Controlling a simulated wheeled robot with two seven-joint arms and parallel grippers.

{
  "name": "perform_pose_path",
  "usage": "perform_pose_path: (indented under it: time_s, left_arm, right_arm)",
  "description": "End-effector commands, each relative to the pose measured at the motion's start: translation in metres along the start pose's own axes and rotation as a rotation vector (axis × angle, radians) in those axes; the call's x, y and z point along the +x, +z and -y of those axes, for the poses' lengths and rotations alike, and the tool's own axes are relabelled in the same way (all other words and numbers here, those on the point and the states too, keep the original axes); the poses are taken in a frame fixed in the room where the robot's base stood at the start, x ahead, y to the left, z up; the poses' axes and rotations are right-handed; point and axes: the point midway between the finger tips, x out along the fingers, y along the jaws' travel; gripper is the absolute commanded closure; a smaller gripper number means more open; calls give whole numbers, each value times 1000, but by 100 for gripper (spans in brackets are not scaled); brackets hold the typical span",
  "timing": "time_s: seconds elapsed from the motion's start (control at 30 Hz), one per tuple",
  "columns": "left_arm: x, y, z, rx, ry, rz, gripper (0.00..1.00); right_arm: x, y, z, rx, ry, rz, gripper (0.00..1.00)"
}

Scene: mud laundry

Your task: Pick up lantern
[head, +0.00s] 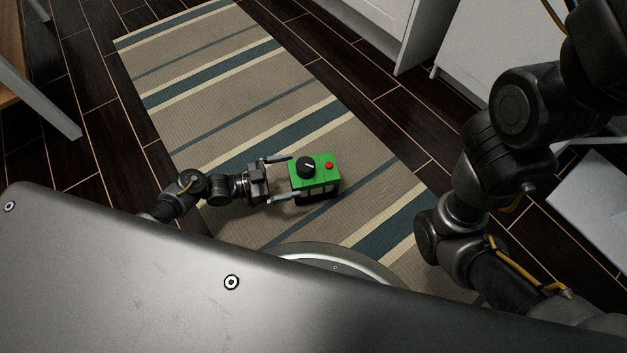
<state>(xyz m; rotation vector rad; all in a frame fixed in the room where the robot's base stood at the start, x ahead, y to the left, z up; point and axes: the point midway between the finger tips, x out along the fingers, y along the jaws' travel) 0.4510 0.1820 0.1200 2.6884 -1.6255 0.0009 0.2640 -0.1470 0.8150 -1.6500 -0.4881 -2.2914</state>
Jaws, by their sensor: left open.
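The lantern (325,178) is a small green box with a black round knob and a red button on top and darker sides. It is in the middle of the head view, over the striped rug, and looks upright. My left gripper (283,178) comes in from the left and is open. Its two fingers point right, at the lantern's left side, one finger near the back edge and one near the front. I cannot tell whether the fingers touch it. My right arm shows at the right, but its gripper is out of view.
The striped rug (190,60) lies on a dark plank floor (360,50). White cabinets (365,15) stand at the top right. A wooden-topped piece with a pale leg (55,110) stands at the far left. The rug beyond the lantern is clear.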

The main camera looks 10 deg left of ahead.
Motion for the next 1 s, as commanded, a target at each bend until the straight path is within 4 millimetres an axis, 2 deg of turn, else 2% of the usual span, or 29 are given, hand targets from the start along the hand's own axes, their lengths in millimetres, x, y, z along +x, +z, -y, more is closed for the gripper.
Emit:
perform_pose_path:
  time_s: [0.17, 0.5, 0.8, 0.83, 1.0]
  left_arm:
    - [4, 0, 0, 0, 0, -1, 0]
    - [48, -3, -2, 0, 0, -2, 0]
    - [54, -5, -1, 0, -1, 1, 0]
    - [54, -5, -1, 0, -1, 1, 1]
    - [54, -5, -1, 0, 0, 1, 24]
  right_arm:
    - [-2, 0, 0, 0, 1, 0, 0]
    - [-26, -8, 0, -2, 10, 0, 0]
    - [-26, -8, 0, -3, 12, 0, 0]
    - [-26, -8, 0, -3, 12, 0, 0]
    - [-26, -8, 0, -3, 12, -1, 0]
